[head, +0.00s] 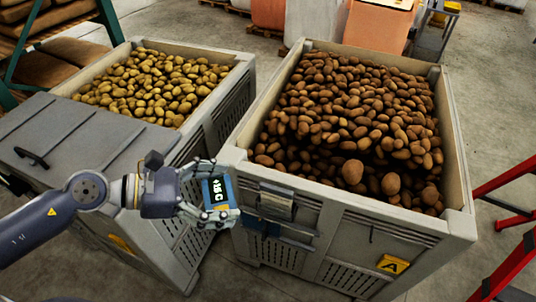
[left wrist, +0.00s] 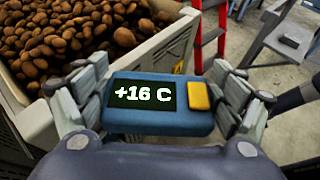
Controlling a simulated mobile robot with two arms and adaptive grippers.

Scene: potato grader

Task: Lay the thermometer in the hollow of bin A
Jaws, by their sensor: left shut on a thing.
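The thermometer (head: 217,191) is a blue box with a dark display. In the left wrist view the thermometer (left wrist: 158,104) reads "+16 C" and has a yellow button at its right end. My left gripper (head: 212,196) is shut on it; in the left wrist view the fingers (left wrist: 160,100) hold its two ends. It is in the air at the left front corner of bin A (head: 450,170). Bin A is a grey crate with a yellow "A" label, full of brown potatoes (head: 345,110). A dark hollow (head: 370,158) shows among the potatoes near the front. My right gripper is not in view.
A metal holder (head: 277,200) hangs on bin A's front wall. A red ladder-like frame (head: 505,225) stands at the right.

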